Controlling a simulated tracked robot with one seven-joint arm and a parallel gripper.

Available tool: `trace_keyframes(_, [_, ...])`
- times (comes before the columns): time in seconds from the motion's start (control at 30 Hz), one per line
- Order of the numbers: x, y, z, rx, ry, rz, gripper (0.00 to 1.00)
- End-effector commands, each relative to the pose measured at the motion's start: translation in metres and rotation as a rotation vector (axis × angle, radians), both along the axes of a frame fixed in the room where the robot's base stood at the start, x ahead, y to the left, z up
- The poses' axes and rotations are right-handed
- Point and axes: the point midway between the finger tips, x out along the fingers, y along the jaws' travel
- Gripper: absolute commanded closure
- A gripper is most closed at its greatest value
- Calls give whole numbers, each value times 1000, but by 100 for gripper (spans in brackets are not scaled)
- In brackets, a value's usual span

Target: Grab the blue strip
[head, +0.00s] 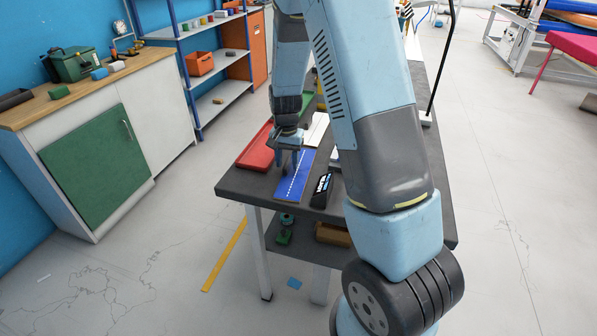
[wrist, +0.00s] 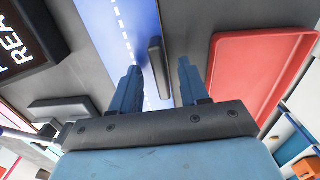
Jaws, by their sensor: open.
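The blue strip (head: 284,192) lies flat on the dark table top, with a white dashed line along it. It also shows in the wrist view (wrist: 143,22), running from the top edge down towards the left finger. A narrow dark grey bar (wrist: 158,62) shows between the fingertips, by the strip's right edge. I cannot tell whether it is fixed to the strip. I see no finger clearly touching the strip.
A red tray (head: 246,158) lies left of the strip. A black block with white letters (head: 321,190) lies to its right. A white panel (head: 317,129) lies behind. My own arm hides much of the table's right side. Dark table top is bare at the front left corner.

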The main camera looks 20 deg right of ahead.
Motion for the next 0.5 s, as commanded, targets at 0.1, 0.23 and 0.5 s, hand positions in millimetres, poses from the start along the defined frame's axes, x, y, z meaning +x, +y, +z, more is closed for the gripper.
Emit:
trace_keyframes(0.1, [0,0,0,0,0,0,55])
trace_keyframes(0.23, [0,0,0,0,0,0,61])
trace_keyframes(0.5, [0,0,0,0,0,0,87])
